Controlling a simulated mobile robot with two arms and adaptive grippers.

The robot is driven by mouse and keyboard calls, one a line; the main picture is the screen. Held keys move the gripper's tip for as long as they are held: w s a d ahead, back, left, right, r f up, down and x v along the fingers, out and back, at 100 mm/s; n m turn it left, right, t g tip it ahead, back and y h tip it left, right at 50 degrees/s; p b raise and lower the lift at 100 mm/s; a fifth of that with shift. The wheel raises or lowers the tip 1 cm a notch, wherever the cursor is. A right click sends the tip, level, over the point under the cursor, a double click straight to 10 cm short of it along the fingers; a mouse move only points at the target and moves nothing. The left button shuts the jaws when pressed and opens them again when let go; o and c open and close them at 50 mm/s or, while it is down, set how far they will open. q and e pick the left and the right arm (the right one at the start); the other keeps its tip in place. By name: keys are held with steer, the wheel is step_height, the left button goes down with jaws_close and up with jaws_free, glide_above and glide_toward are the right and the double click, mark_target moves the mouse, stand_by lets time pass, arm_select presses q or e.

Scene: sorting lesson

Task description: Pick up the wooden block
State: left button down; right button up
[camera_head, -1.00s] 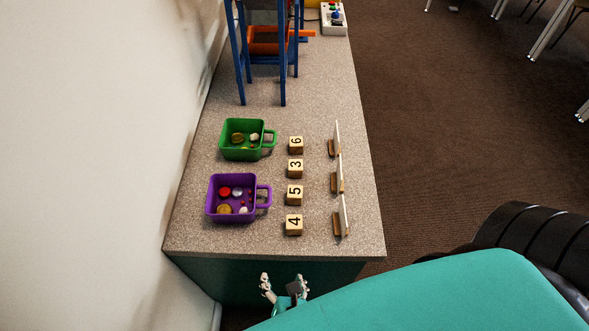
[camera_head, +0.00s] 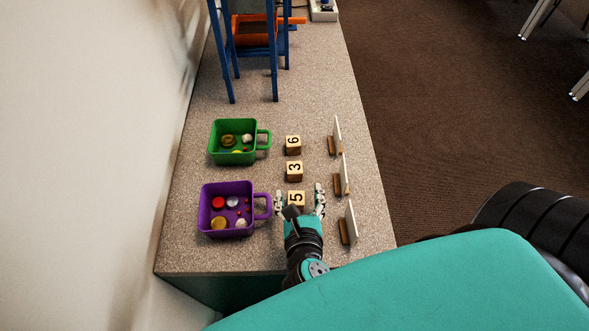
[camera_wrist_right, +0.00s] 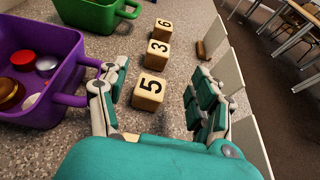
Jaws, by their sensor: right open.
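Three wooden blocks show in a row on the counter, marked 6 (camera_head: 293,143), 3 (camera_head: 294,170) and 5 (camera_head: 296,197). The block marked 4 is hidden behind my right gripper in the head view. My right gripper (camera_head: 299,197) is open, its fingers on either side of the 5 block, which it does not visibly grip. In the right wrist view, the 5 block (camera_wrist_right: 149,90) shows between and just beyond the open fingers (camera_wrist_right: 160,92). The 3 block (camera_wrist_right: 157,53) and 6 block (camera_wrist_right: 163,29) lie farther off. My left gripper is not in view.
A purple bin (camera_head: 205,226) with small items stands left of the gripper, its handle close to the left finger. A green bin (camera_head: 214,156) stands behind it. Upright white cards on wooden stands (camera_head: 345,180) line the right. A blue frame (camera_head: 229,80) stands at the back.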

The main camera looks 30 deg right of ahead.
mark_target(295, 173)
steer(key=x, duration=0.9)
steer(key=shift+w+f, duration=0.15)
steer(key=shift+f, duration=0.05)
steer(key=c, duration=1.1)
